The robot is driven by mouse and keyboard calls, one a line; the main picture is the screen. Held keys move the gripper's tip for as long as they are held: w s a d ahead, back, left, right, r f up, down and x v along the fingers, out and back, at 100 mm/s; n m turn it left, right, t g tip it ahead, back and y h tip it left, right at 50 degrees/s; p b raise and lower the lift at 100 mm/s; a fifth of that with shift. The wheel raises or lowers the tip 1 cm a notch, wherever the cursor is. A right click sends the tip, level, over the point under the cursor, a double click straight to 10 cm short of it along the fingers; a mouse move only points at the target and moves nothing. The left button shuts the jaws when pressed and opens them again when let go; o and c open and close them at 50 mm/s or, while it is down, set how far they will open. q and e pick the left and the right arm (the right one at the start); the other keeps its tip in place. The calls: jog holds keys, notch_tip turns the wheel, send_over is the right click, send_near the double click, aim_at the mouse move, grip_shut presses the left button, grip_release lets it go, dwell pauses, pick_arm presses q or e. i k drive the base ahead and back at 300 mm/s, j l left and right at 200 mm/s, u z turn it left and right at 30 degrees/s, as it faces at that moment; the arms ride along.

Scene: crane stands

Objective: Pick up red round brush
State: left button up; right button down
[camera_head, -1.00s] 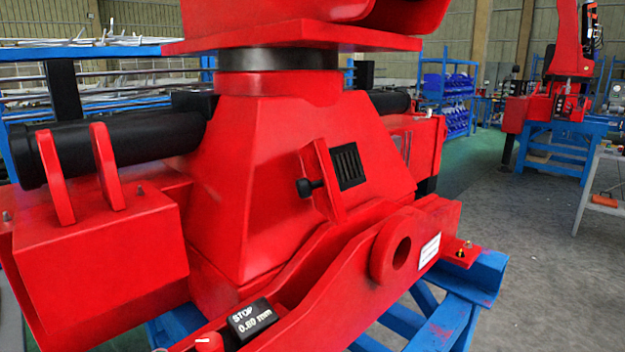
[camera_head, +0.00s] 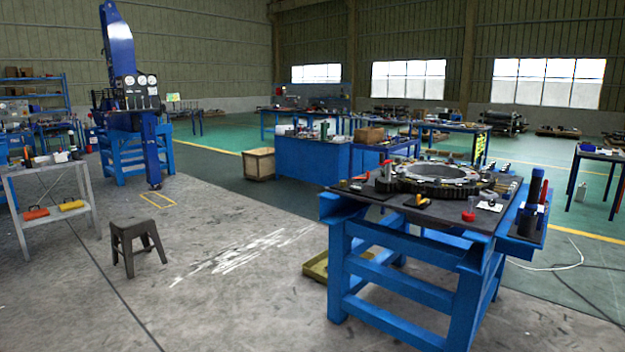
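On the near blue workbench (camera_head: 400,303) at the right, a small red round object (camera_head: 469,214) stands at the front of the dark top. It could be the red round brush, but it is too small to tell. Neither of my grippers is in view.
A large dark ring-shaped part (camera_head: 437,189) lies on the same bench. A grey stool (camera_head: 137,240) and a light metal table (camera_head: 48,180) are at the left. A yellowish tray (camera_head: 317,268) lies by the bench. The grey floor between stool and bench is open.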

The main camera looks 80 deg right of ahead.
aim_at(544, 189)
jog(key=z, duration=2.45)
